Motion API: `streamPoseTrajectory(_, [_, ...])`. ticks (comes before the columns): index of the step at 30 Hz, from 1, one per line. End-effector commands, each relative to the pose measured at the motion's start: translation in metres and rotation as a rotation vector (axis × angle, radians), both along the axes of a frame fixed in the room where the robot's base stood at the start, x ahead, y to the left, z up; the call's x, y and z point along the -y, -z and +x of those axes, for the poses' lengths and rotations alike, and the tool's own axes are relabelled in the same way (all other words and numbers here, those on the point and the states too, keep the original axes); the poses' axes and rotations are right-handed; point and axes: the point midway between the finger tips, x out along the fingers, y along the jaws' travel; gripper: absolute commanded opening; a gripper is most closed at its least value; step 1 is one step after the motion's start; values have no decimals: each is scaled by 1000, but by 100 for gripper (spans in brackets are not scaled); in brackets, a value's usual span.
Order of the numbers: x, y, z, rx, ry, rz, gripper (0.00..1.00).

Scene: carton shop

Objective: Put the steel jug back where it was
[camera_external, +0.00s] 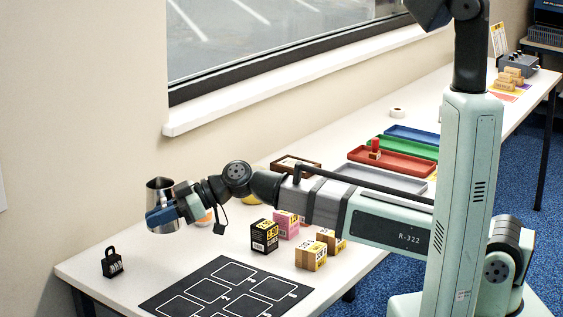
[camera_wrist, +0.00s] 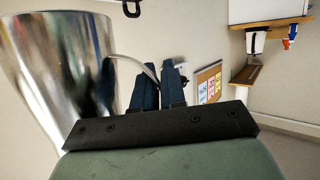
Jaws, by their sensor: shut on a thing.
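The steel jug (camera_external: 161,191) is upright near the far left end of the white table in the external view. My gripper (camera_external: 163,214) is in front of it and hides part of its side. In the wrist view the jug (camera_wrist: 50,60) fills the left, and its thin handle (camera_wrist: 130,63) runs to my blue fingers (camera_wrist: 158,88), which are shut on it. I cannot tell whether the jug's base touches the table or is a little above it.
A black mat with white outlined squares (camera_external: 226,290) lies at the table's front. A black weight (camera_external: 112,263) stands left of it. Small cartons (camera_external: 264,236) stand behind the mat, under my arm. Coloured trays (camera_external: 392,160) lie farther back. The table between weight and jug is bare.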

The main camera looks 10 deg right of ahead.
Motion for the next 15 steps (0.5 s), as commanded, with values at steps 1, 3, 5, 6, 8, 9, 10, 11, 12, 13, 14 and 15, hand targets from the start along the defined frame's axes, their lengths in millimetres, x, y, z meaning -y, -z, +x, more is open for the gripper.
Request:
streamPoseTrajectory(1, [-1,-2,4,2,26,2,0])
streamPoseTrajectory(3, [-2,-4,8,1,55,2,0])
streamPoseTrajectory(5, [-2,-5,10,2,72,2,0])
streamPoseTrajectory(6, [-2,-5,10,1,79,2,0])
streamPoseTrajectory(8, [-2,-1,10,0,86,1,0])
streamPoseTrajectory(9, [-2,3,10,-1,89,1,0])
streamPoseTrajectory(10, [-2,7,11,0,90,0,0])
streamPoseTrajectory(11, [-2,11,11,0,90,0,0])
streamPoseTrajectory(12, [-2,16,11,1,90,-1,0])
streamPoseTrajectory(13, [-2,20,10,-1,89,-1,0])
streamPoseTrajectory(14, [-2,24,10,-2,89,-1,0])
streamPoseTrajectory(15, [-2,30,11,-1,89,-1,0])
